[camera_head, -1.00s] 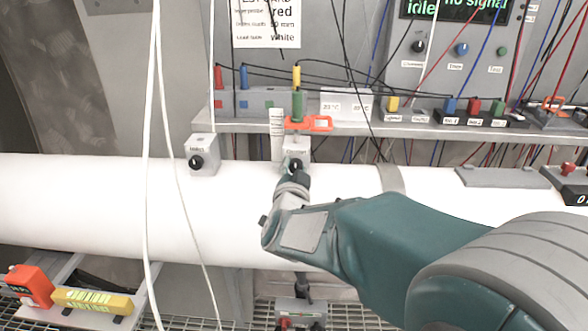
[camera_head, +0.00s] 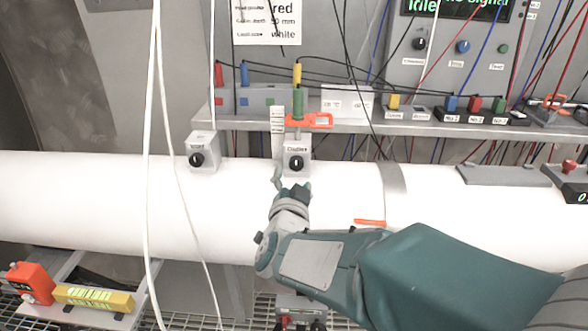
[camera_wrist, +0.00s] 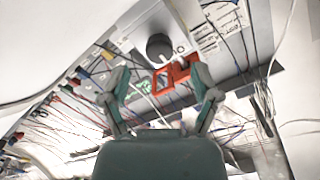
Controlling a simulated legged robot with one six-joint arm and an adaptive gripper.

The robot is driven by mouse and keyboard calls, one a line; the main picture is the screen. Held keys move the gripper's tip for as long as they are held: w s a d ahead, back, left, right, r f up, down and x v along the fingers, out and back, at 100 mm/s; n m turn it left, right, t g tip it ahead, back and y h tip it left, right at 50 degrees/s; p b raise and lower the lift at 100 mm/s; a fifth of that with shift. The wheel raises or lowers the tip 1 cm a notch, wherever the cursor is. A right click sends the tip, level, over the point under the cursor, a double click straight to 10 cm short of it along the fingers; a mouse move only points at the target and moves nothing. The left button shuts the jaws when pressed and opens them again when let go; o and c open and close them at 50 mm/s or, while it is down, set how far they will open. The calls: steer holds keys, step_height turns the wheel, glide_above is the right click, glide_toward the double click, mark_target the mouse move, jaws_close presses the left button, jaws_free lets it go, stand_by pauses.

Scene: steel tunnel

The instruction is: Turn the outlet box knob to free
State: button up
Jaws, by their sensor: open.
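Two small grey boxes with black knobs sit on the white pipe in the head view: a left box (camera_head: 203,140) with its knob (camera_head: 196,160), and a middle box (camera_head: 299,146) with its knob (camera_head: 297,163). Their labels are too blurred to tell surely which is the outlet box.
A shelf (camera_head: 340,126) with coloured plugs and hanging cables runs above the pipe (camera_head: 90,200). White cables (camera_head: 150,150) hang in front at left. A yellow tool (camera_head: 95,298) lies at lower left. An orange strip (camera_head: 370,222) shows on the pipe behind my arm.

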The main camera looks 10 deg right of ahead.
steer(key=v, duration=0.6)
steer(key=shift+s, duration=0.3)
steer(key=shift+a, duration=0.1)
steer(key=s+a+f+n+g+y, duration=0.25)
steer(key=s+n+g+y, duration=0.2)
steer(key=n+y, duration=0.35)
steer(key=s+d+f+n+g+h, duration=0.2)
steer(key=s+d+g, duration=0.4)
steer(key=s, duration=0.6)
steer(key=shift+d+f+g, duration=0.3)
steer(key=shift+f+g, duration=0.25)
steer(key=shift+f, duration=0.05)
